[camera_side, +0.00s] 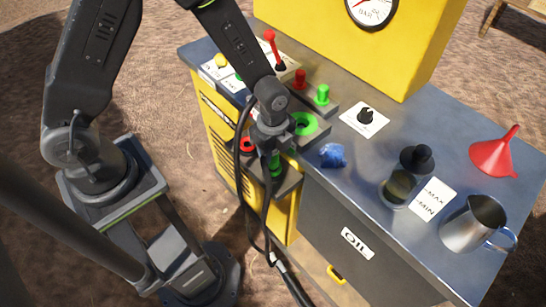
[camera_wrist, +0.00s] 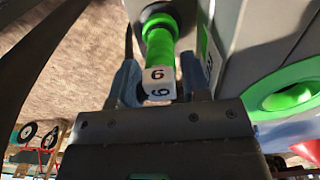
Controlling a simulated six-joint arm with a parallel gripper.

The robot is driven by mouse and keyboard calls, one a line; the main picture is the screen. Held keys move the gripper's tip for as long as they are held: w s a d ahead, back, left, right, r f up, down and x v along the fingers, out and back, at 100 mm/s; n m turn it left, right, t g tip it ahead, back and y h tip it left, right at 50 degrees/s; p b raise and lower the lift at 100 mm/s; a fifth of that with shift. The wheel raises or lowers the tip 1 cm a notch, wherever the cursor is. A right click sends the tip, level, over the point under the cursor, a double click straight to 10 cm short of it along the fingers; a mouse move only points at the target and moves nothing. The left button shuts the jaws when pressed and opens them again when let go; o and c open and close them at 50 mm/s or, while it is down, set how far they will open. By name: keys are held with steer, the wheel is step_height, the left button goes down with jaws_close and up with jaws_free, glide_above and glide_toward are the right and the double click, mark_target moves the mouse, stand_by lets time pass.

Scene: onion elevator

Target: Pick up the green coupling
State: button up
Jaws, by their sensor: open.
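My gripper (camera_wrist: 161,84) is open, with one finger on each side of the white block. I cannot tell whether either finger touches it. In the side view the coupling (camera_side: 275,166) shows as a small green piece at the front left of the machine. My gripper (camera_side: 272,146) is just above it there, and the wrist and a black hose partly hide both.
A green ring socket (camera_side: 304,124) is close right of my wrist. Red and green plugs (camera_side: 322,94) stand behind it. A blue crumpled thing (camera_side: 333,155), a glass jar (camera_side: 398,188), a metal jug (camera_side: 472,222) and a red funnel (camera_side: 494,155) are farther right.

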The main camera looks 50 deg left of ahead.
steer(key=shift+f, duration=0.15)
jaws_close()
stand_by(0.4)
steer(key=shift+r, duration=0.6)
steer(key=r, duration=0.2)
steer(key=a+r, duration=0.1)
steer(key=shift+r, duration=0.35)
steer(key=s+a+r, duration=0.2)
steer(key=a+r, duration=0.4)
steer(key=a, duration=0.4)
steer(key=shift+a, duration=0.25)
